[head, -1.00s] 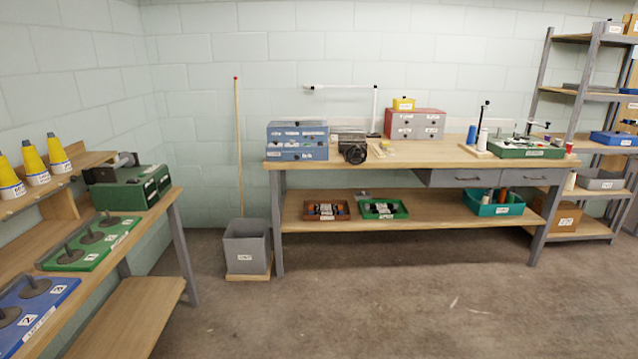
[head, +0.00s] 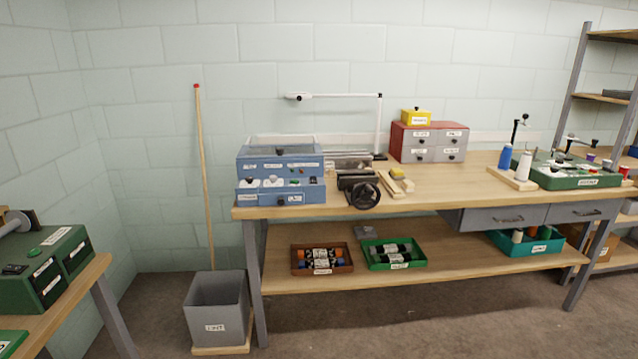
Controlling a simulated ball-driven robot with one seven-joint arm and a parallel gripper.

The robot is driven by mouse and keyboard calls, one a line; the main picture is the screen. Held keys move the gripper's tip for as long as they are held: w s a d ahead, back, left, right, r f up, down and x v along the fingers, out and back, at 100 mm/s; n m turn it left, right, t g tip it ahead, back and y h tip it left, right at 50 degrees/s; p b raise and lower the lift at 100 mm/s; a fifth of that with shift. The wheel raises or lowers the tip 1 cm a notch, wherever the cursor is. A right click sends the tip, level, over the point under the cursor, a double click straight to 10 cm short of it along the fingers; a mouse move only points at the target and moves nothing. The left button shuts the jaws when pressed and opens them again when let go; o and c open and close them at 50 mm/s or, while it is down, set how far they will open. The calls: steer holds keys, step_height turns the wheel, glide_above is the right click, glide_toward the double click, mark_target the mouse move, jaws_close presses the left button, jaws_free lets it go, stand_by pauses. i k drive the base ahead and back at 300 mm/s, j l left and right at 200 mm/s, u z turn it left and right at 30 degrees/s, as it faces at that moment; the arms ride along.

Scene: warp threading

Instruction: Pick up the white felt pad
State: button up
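I cannot pick out the white felt pad for certain in the head view. Small white items also show on the front of the blue box (head: 281,172) at the bench's left end. My gripper is not in view.
A grey bin (head: 218,310) and a leaning pole (head: 205,180) stand left of the bench. The lower shelf holds a brown tray (head: 322,270) and a green tray (head: 394,265). A spool board and green box (head: 578,180) sit at right. Open floor lies in front.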

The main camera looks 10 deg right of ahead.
mark_target(408, 185)
steer(key=i+z, duration=0.15)
steer(key=i, duration=0.3)
steer(key=i+j+z, duration=0.2)
steer(key=i, duration=0.3)
steer(key=i+j+z, duration=0.15)
steer(key=i, duration=0.3)
